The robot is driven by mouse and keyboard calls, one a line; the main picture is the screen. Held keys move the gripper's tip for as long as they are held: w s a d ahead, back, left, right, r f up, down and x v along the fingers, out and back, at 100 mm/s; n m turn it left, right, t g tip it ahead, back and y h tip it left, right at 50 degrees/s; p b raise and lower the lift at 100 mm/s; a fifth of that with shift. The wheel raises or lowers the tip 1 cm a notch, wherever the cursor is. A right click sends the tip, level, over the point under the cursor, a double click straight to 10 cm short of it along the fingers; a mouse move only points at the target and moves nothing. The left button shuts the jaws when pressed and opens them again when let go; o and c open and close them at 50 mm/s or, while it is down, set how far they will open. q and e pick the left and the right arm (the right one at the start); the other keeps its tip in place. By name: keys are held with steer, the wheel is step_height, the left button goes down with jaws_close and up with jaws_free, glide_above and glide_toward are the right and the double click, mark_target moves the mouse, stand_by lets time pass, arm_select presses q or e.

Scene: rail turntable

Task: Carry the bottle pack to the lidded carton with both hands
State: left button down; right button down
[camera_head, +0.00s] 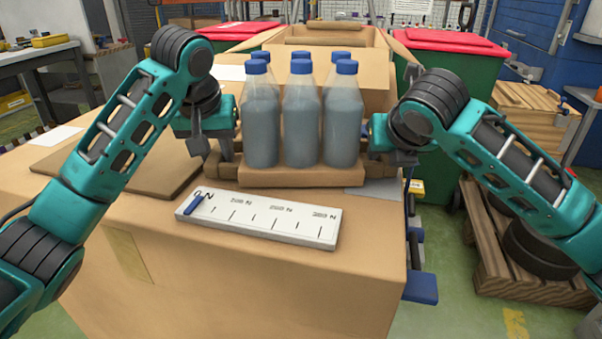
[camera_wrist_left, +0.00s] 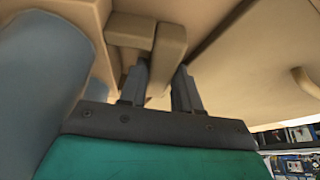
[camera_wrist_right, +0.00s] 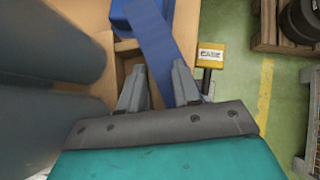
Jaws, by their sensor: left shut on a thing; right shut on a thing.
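The bottle pack is several grey-blue bottles (camera_head: 301,122) with blue caps, upright in a brown tray (camera_head: 300,177). It is above or on a big cardboard carton (camera_head: 250,290); I cannot tell whether it touches. My left gripper (camera_head: 222,152) is shut on the pack's left side; in the left wrist view its fingers (camera_wrist_left: 163,85) straddle a tan handle piece (camera_wrist_left: 157,62). My right gripper (camera_head: 381,150) is shut at the pack's right side; the gripped part is hardly visible between its fingers (camera_wrist_right: 160,85). Behind the bottles stands a carton with its flaps open (camera_head: 330,38).
A white scale plate (camera_head: 262,219) with a blue marker lies before the pack. A brown flat board (camera_head: 120,165) lies at left. Red-lidded green bins (camera_head: 455,45) flank the back carton. A pallet with black tyres (camera_head: 535,245) stands at right on green floor.

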arm_select(q)
steer(key=shift+f+b, duration=0.35)
steer(key=shift+f, duration=0.05)
arm_select(e)
steer(key=shift+f, duration=0.25)
arm_select(q)
steer(key=c, duration=0.8)
jaws_free()
steer(key=shift+s+f, duration=0.15)
steer(key=shift+f, duration=0.05)
arm_select(e)
steer(key=c, duration=0.8)
jaws_free()
steer(key=shift+s+f, duration=0.1)
arm_select(q)
steer(key=shift+a, duration=0.1)
steer(key=v, duration=0.7)
steer(key=shift+w+r, duration=0.1)
steer(key=shift+w, duration=0.1)
steer(key=shift+v, duration=0.75)
steer(key=shift+d, duration=0.2)
arm_select(e)
steer(key=v, duration=1.2)
arm_select(q)
steer(key=shift+s, duration=0.1)
